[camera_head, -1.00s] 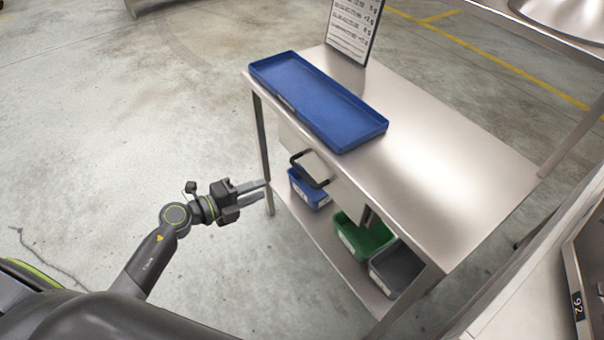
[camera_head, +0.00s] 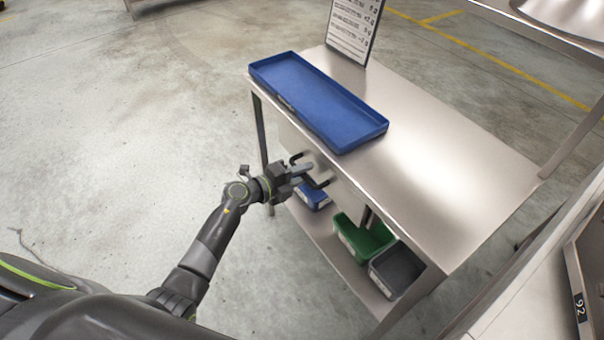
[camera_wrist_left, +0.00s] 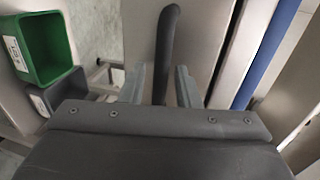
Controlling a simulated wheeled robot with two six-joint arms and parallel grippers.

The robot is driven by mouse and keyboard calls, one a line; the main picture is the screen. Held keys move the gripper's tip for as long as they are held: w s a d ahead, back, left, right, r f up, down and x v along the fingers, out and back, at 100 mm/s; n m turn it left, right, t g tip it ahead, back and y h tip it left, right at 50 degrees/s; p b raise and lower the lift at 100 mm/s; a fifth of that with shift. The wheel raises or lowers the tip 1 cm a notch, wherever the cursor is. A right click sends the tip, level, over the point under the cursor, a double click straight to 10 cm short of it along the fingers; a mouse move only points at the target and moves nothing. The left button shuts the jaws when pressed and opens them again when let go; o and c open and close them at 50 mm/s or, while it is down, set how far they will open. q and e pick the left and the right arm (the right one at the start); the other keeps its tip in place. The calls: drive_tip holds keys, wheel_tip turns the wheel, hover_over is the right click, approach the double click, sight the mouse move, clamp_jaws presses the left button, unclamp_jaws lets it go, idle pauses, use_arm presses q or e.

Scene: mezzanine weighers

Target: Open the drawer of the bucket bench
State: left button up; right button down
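The bucket bench (camera_head: 430,130) is a metal table with a drawer under its top. The drawer's plain metal front (camera_head: 346,198) looks closed. Its black bar handle (camera_head: 320,184) is partly hidden by my left gripper (camera_head: 306,174) in the head view. In the left wrist view the handle (camera_wrist_left: 166,45) runs down between the two fingers of the gripper (camera_wrist_left: 160,84). The fingers are apart, one on each side of the handle, with a gap showing on the left. Whether the right finger touches it I cannot tell. My right gripper is not in view.
A blue tray (camera_head: 318,100) lies on the bench top near its edge, before an upright sign (camera_head: 353,28). On the lower shelf stand a blue bin (camera_head: 312,196), a green bin (camera_head: 365,240) and a grey bin (camera_head: 396,270). The floor left of the bench is clear.

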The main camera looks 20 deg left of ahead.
use_arm(q)
clamp_jaws()
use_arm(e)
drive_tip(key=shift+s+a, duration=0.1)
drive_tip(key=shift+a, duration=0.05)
